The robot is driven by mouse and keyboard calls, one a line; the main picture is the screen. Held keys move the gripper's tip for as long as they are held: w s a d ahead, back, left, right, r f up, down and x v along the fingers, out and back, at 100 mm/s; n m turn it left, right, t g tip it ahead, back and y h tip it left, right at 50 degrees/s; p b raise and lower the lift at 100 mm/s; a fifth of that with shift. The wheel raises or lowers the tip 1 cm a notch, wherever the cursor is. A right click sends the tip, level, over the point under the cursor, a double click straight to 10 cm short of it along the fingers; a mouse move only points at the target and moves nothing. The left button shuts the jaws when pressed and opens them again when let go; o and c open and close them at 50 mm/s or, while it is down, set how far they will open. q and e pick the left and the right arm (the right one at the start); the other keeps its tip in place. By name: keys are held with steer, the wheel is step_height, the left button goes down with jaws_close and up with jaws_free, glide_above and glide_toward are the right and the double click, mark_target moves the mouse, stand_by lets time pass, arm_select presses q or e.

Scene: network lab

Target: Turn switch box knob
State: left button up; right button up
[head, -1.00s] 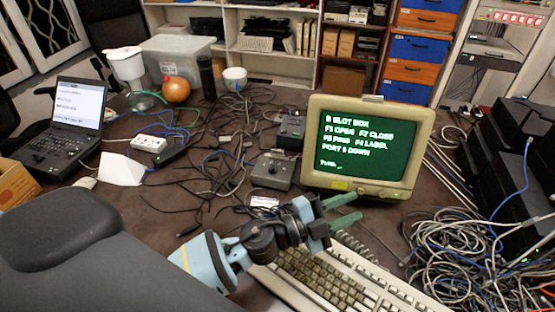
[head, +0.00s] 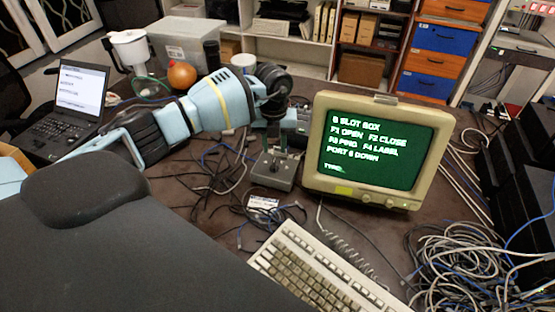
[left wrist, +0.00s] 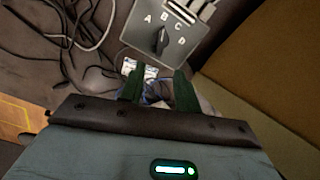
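The switch box (head: 274,178) is a grey box on the dark table, left of the green-screen monitor. In the left wrist view the switch box (left wrist: 135,35) has a black knob (left wrist: 162,40) on its face, with letters A, B, C and D around it. The knob looks turned roughly toward B. My left gripper (head: 276,157) points down just over the box. In the left wrist view its two green fingers (left wrist: 158,82) are apart with nothing held between them. The knob lies beyond the fingertips, apart from them. My right gripper is not in view.
The monitor (head: 380,150) stands close to the right of the box. A keyboard (head: 310,270) lies in front. Loose cables (head: 215,185) spread left of the box, and a cable heap (head: 450,265) lies at right. A laptop (head: 75,100) stands at far left.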

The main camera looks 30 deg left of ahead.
mark_target(274, 167)
arm_select(q)
steer(key=shift+w+a, duration=0.1)
steer(key=shift+s+f, duration=0.25)
steer(key=shift+f, duration=3.65)
jaws_close()
